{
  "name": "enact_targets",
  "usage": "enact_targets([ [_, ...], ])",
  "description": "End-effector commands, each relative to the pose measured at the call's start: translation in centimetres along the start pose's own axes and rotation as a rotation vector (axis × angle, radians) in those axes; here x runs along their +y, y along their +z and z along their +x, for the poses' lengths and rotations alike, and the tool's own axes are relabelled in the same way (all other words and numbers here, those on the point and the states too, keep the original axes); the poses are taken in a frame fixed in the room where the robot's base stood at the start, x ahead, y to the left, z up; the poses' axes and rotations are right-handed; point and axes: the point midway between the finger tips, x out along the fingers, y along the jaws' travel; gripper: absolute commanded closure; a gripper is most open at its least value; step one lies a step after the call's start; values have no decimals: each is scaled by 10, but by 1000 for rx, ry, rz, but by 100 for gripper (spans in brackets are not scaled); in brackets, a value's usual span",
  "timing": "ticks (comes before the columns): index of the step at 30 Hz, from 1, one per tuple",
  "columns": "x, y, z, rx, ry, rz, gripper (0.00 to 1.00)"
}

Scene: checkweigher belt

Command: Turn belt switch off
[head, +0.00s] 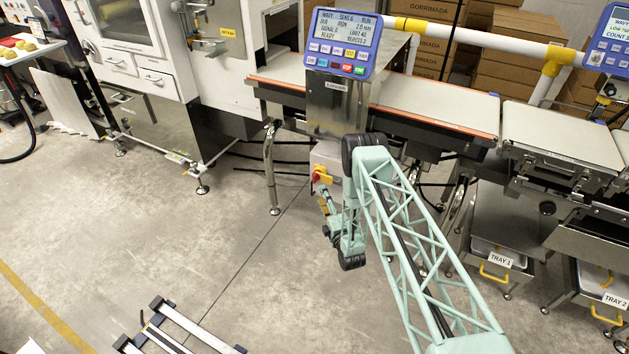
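The belt switch (321,174), a red knob on a yellow plate, is on the side of a pale grey box (328,154) under the belt, near the middle of the head view. The way the knob is turned is too small to read. My gripper (324,201) is just below the switch in the picture, at the end of my teal arm. Whether it touches the knob cannot be told. Its fingers are too small and partly merged with the arm to tell if they are open or shut.
A checkweigher belt (435,104) runs above the switch, with a blue-framed display (343,44) over it. A chrome leg (271,170) stands left of the switch. Tray 1 (492,262) and tray 2 (606,290) are low at right. The floor at left is mostly clear.

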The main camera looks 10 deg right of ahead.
Motion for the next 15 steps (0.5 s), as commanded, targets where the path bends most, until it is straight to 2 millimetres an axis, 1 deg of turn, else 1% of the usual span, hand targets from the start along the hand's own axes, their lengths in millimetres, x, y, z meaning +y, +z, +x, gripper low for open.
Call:
enact_targets([
  [5, 0, 0, 18, 0, 2, 0, 57],
  [15, -1, -1, 62, 1, 1, -1, 57],
])
